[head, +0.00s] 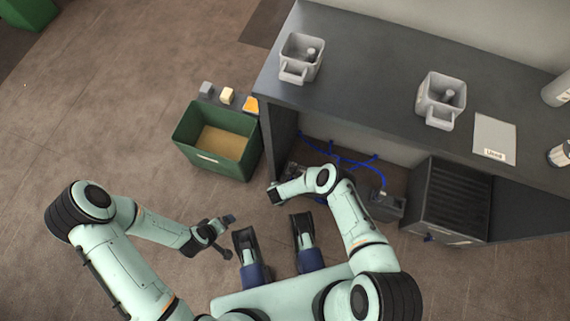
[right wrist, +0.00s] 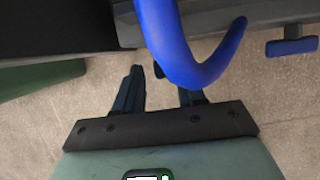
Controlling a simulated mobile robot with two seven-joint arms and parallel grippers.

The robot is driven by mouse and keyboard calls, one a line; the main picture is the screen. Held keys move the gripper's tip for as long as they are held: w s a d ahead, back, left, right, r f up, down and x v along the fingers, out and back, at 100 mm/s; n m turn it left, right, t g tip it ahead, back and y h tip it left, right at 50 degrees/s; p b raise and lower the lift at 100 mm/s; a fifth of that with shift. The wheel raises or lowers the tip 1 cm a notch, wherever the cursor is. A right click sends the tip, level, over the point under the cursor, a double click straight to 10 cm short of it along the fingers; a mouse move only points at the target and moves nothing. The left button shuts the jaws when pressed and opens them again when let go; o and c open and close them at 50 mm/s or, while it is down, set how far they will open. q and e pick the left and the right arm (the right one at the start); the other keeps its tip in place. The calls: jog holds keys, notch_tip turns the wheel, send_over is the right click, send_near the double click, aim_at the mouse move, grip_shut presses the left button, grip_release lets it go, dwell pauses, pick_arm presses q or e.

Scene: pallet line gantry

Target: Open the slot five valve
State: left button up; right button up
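A blue T-shaped handle (right wrist: 292,46) shows on a dark fixture at the right edge of the right wrist view; I cannot tell if it is the slot five valve, as no slot number is readable. A thick blue hose (right wrist: 180,50) curves close in front of my right gripper (right wrist: 160,95), which is empty with its fingers apart; the hose partly hides them. In the head view my right arm reaches to the desk's lower left opening, and its fingers are not clear. My left gripper (head: 229,236) is open and empty over the floor, away from the desk.
The dark desk (head: 390,70) overhangs blue hoses (head: 340,160) and a ribbed dark unit (head: 455,200). A green bin (head: 190,122) stands left of it. Two grey containers (head: 293,72) (head: 432,108) and a labelled panel (head: 495,135) are on top.

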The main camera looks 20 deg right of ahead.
jog(key=shift+b+x, duration=0.5)
jog(key=shift+x, duration=0.75)
pick_arm(q)
jog(key=shift+s+a+f, duration=0.15)
jog(key=shift+a+f, duration=0.05)
jog(key=shift+f, duration=0.35)
jog(key=shift+s+a+f, duration=0.15)
jog(key=shift+a+f, duration=0.05)
jog(key=shift+f, duration=0.35)
pick_arm(e)
grip_shut()
pick_arm(q)
jog(key=shift+r, duration=0.15)
